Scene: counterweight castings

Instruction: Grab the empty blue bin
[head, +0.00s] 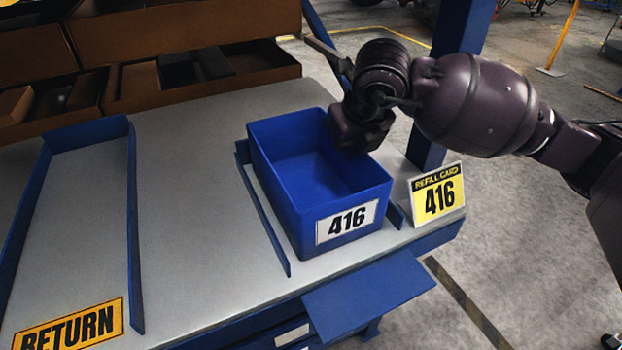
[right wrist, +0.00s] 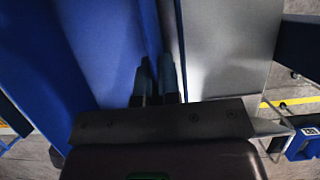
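The blue bin (head: 285,190) stands upright on the grey bench top, its front label reading 416. Its inside looks empty. My right gripper (head: 358,142) is at the bin's right wall, near the far corner, with its fingers hidden there by the hand. In the right wrist view the two fingers (right wrist: 155,82) are close together, one on each side of the bin's wall (right wrist: 146,30), with no clear gap beside it. The bin still rests on the bench. My left gripper is not in view.
Low blue rails (head: 262,220) flank the bin. A yellow refill card (head: 437,195) marked 416 stands to its right. An empty lane with blue walls (head: 134,230) and a RETURN sign (head: 70,326) lies left. Cardboard boxes (head: 195,80) stand behind.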

